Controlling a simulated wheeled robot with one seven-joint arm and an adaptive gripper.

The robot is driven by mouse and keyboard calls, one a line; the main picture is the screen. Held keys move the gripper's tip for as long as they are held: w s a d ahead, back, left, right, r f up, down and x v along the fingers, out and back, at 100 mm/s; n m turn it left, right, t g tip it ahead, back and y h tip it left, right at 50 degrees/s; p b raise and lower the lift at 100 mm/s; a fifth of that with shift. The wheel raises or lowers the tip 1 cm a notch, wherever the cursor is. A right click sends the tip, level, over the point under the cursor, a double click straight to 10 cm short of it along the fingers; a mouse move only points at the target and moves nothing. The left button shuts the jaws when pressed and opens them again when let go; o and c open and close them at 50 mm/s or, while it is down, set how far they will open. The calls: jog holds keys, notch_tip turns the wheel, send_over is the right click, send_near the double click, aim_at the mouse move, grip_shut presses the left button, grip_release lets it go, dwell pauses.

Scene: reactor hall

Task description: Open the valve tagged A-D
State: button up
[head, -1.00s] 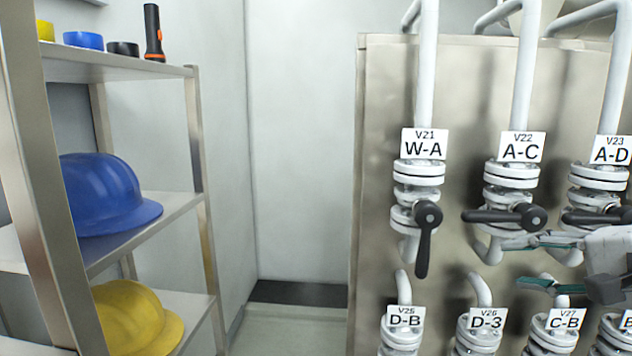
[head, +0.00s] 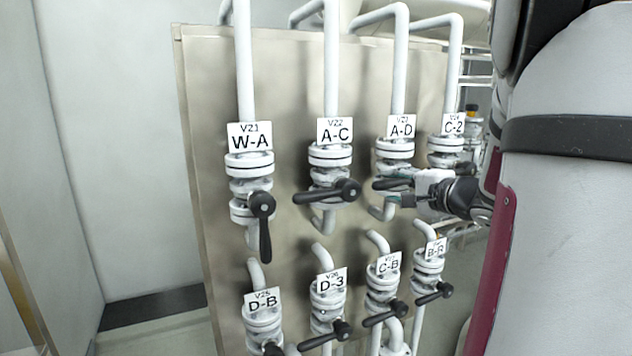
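The valve tagged A-D (head: 394,149) is in the upper row of the panel, under its white tag (head: 401,126). Its dark lever (head: 388,184) lies roughly level, pointing left. My gripper (head: 399,187) reaches in from the right at this lever. Its fingers are apart, one above the lever and one below, with teal pads showing. The lever's left end shows between them. I cannot tell whether the fingers touch it. The lever's hub is hidden behind my gripper.
Valve A-C (head: 330,158) stands left with its lever level; W-A (head: 249,165) is further left, lever down. C-2 (head: 447,152) stands close on the right. A lower row has D-B, D-3 (head: 327,295), C-B and B-R. My arm fills the right side.

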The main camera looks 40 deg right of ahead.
aim_at(388, 185)
jog(key=shift+x, duration=2.1)
grip_shut()
